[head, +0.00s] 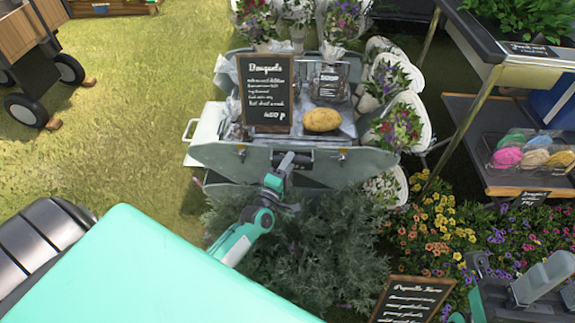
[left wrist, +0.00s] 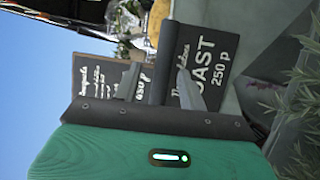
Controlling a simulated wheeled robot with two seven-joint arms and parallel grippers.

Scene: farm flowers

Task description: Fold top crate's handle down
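A grey metal crate (head: 230,156) stands at the centre of the head view, on top of another grey body.
A chalkboard sign (head: 267,92), a potato (head: 323,120) and a wrapped packet (head: 329,82) are on the crate. Flower buckets (head: 402,122) stand at its right. A bush (head: 325,245) lies below my left gripper.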

